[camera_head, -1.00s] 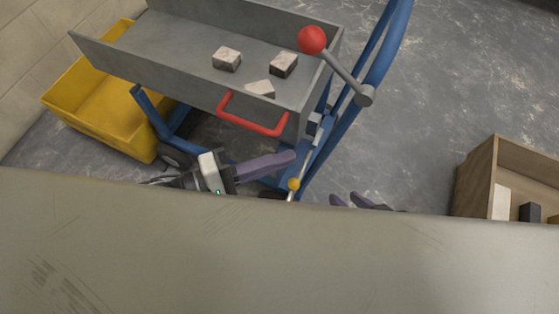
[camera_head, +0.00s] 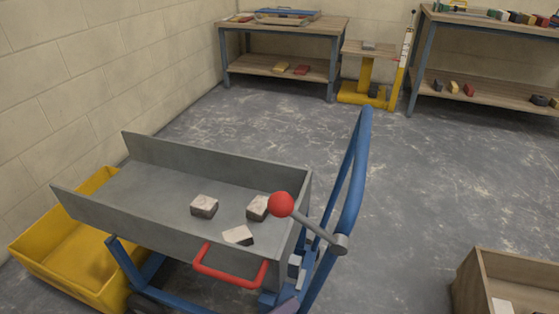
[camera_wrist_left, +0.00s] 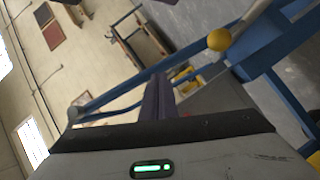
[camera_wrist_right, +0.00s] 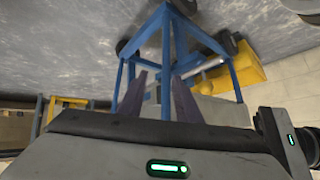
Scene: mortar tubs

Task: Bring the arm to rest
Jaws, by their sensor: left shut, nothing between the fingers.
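My left gripper (camera_wrist_left: 157,92) shows in the left wrist view with its purple fingers together and nothing between them.
A grey tipping tray (camera_head: 150,190) on a blue cart holds several stone pieces (camera_head: 204,206). A red-knobbed lever (camera_head: 281,204) stands at its right. A yellow tub (camera_head: 70,262) is at left, a wooden box (camera_head: 500,275) at lower right. Open floor (camera_head: 420,190) lies between; benches (camera_head: 285,28) stand behind.

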